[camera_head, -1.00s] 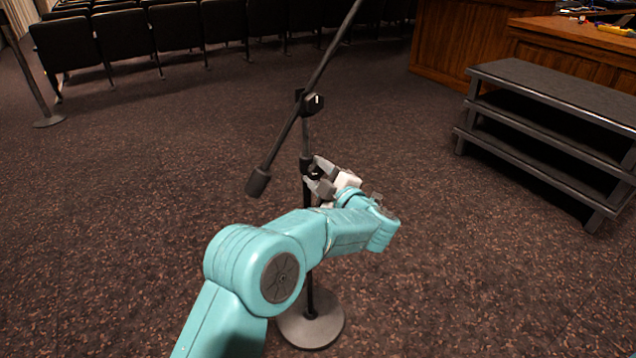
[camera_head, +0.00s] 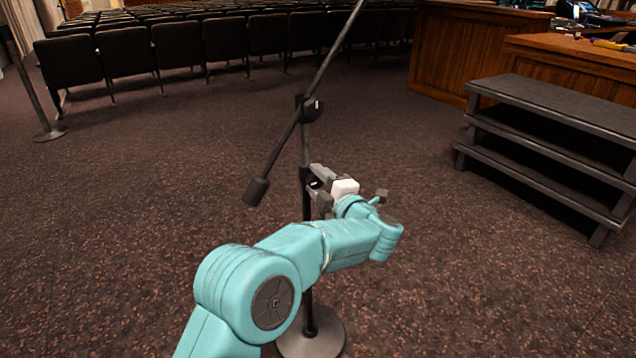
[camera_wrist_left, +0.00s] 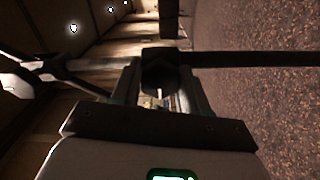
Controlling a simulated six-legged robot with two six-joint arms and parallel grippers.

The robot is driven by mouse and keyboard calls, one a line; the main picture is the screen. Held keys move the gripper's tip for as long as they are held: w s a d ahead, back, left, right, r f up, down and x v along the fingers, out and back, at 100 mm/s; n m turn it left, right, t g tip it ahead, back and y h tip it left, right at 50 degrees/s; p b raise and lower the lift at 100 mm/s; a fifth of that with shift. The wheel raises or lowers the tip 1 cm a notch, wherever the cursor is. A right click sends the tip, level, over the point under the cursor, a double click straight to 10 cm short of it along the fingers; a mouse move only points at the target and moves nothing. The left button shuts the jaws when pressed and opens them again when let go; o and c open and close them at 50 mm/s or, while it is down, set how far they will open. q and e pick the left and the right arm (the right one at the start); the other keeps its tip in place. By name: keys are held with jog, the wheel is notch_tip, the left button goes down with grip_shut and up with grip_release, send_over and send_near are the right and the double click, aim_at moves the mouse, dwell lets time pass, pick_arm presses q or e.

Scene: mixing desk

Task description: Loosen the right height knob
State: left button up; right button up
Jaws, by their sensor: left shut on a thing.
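A black microphone stand (camera_head: 306,234) stands upright on a round grey base (camera_head: 322,340) in the middle of the head view. Its slanted boom arm (camera_head: 318,82) crosses the pole at an upper clamp (camera_head: 312,108). The height knob (camera_head: 315,184) sits lower on the pole. My left gripper (camera_head: 317,184) is shut on this knob, and its fingers partly hide it. In the left wrist view, the dark knob (camera_wrist_left: 160,72) shows between the two fingers, with the pole (camera_wrist_left: 255,59) running sideways behind it. My right gripper is not in view.
Rows of black chairs (camera_head: 226,40) stand at the back. A dark stepped platform (camera_head: 540,95) stands at the right, in front of wooden desks (camera_head: 465,45). A thin post (camera_head: 35,85) stands at the far left. Carpet around the stand is clear.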

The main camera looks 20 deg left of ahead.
pick_arm(q)
jog(key=shift+d+f, duration=0.1)
jog(key=shift+d, duration=0.05)
jog(key=o, duration=1)
jog(key=shift+o, duration=0.2)
jog(key=p+v, duration=0.3)
jog(key=v, duration=1.3)
jog(key=shift+s+p, duration=0.15)
jog(key=shift+p, duration=0.2)
